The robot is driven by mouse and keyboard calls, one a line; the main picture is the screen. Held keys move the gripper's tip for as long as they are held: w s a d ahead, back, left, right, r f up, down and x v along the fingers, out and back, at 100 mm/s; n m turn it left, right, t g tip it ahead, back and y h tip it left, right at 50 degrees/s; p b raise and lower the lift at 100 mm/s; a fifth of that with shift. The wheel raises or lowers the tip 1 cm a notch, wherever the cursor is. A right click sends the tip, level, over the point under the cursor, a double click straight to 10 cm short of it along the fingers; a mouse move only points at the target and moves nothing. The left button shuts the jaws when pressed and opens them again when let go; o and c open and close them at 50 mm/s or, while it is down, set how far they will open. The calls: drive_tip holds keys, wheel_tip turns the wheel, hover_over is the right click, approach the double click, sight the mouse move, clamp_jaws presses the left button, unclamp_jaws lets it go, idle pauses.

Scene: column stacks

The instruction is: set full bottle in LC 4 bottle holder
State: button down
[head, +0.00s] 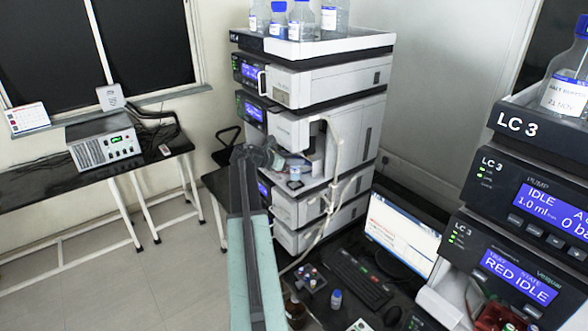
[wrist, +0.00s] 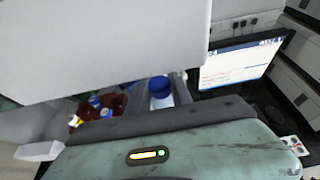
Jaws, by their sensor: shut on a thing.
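My gripper (head: 272,158) is at the far end of my arm, in front of the open bay in the middle of the LC 4 stack (head: 330,85). A blue-capped bottle (wrist: 160,90) shows in the middle of the wrist view, just past my gripper's grey front. The LC 4 top tray (head: 350,40) holds several blue-capped bottles.
The LC 3 stack (head: 500,165) stands at the right, with a bottle (head: 566,85) on top. A monitor (head: 402,233) and keyboard (head: 357,280) lie between the stacks. A white panel (wrist: 100,40) fills much of the wrist view. Open floor is at the left.

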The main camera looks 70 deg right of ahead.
sight(291, 167)
wheel_tip(291, 167, down, 4)
drive_tip(key=shift+r+b, duration=0.1)
drive_tip(key=shift+b, duration=1.15)
drive_tip(key=shift+r, duration=0.25)
drive_tip(key=shift+f, duration=0.2)
drive_tip(key=c, duration=1.1)
unclamp_jaws()
drive_tip(key=shift+c, duration=0.2)
